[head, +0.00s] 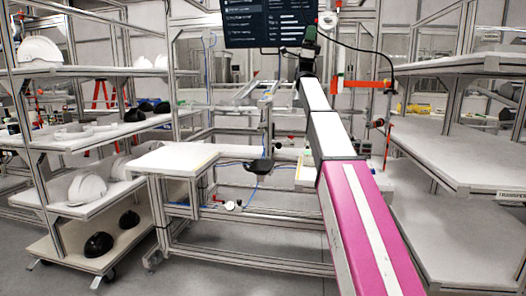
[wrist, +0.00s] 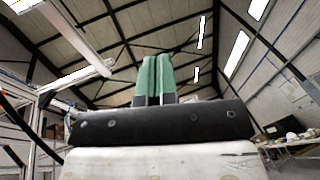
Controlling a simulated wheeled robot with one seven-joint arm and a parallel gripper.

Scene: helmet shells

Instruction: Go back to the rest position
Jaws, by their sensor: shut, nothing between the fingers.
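In the wrist view my gripper (wrist: 157,62) shows two green fingers side by side, pressed together with nothing between them. Behind the fingers are the roof beams and skylights of the hall, so the wrist camera looks upward. In the head view my arm, pink near the camera and white and black farther out, stretches forward and up from the bottom right. Its far end is beside the dark screen (head: 265,22), and the fingers are too small to make out there.
A shelf rack (head: 85,140) with white and dark helmet shells stands at left. A workbench (head: 178,158) with a black item (head: 258,165) is ahead. Nearly empty shelves (head: 450,160) stand at right. Orange-red brackets (head: 362,85) are close right of my arm. Floor shows at front left.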

